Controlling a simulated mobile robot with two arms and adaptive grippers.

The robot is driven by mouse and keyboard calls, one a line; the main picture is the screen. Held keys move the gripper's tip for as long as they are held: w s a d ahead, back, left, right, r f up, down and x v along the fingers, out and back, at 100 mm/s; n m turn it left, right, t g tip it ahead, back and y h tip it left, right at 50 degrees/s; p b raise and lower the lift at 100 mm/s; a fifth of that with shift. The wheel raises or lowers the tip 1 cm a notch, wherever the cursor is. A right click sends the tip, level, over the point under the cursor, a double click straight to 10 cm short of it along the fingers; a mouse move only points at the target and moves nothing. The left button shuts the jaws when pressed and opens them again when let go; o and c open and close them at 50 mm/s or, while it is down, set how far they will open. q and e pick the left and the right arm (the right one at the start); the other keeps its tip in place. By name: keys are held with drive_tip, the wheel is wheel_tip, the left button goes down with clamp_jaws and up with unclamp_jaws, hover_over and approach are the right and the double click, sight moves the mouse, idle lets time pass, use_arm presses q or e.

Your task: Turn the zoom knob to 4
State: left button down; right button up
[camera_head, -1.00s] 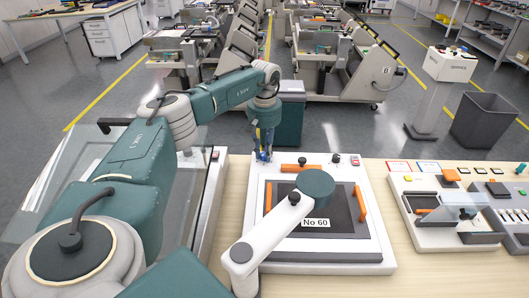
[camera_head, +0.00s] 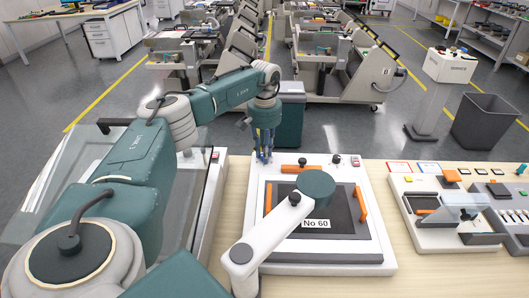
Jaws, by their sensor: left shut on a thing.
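A white device (camera_head: 258,221) with a dark square plate stands on the bench, its label reading "No 60". My left gripper (camera_head: 264,156) points down at the device's back left corner. Its fingers are close together, shut on a small part there, seemingly the zoom knob. The fingers hide that part, and no scale or number can be read at it. A black knob (camera_head: 302,161), another black knob (camera_head: 336,159) and a red button (camera_head: 355,161) sit along the back edge, right of the gripper. My right gripper is not in view.
A jointed white arm with a dark green head (camera_head: 317,183) hangs over the plate. Orange handles (camera_head: 361,204) flank it. A glass-lidded unit (camera_head: 210,200) stands left, under my left arm. A control panel (camera_head: 445,235) is on the right. Bare bench shows between the units.

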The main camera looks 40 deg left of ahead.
use_arm(q)
drive_tip(key=shift+w+a+r, duration=0.15)
drive_tip(key=shift+w+r, duration=0.05)
drive_tip(key=shift+r, duration=0.05)
drive_tip(key=c, duration=1.7)
unclamp_jaws()
drive_tip(key=shift+o, duration=0.8)
drive_tip(key=shift+s+f, duration=0.1)
drive_tip(key=shift+f, duration=0.05)
wheel_tip(320, 180, up, 12)
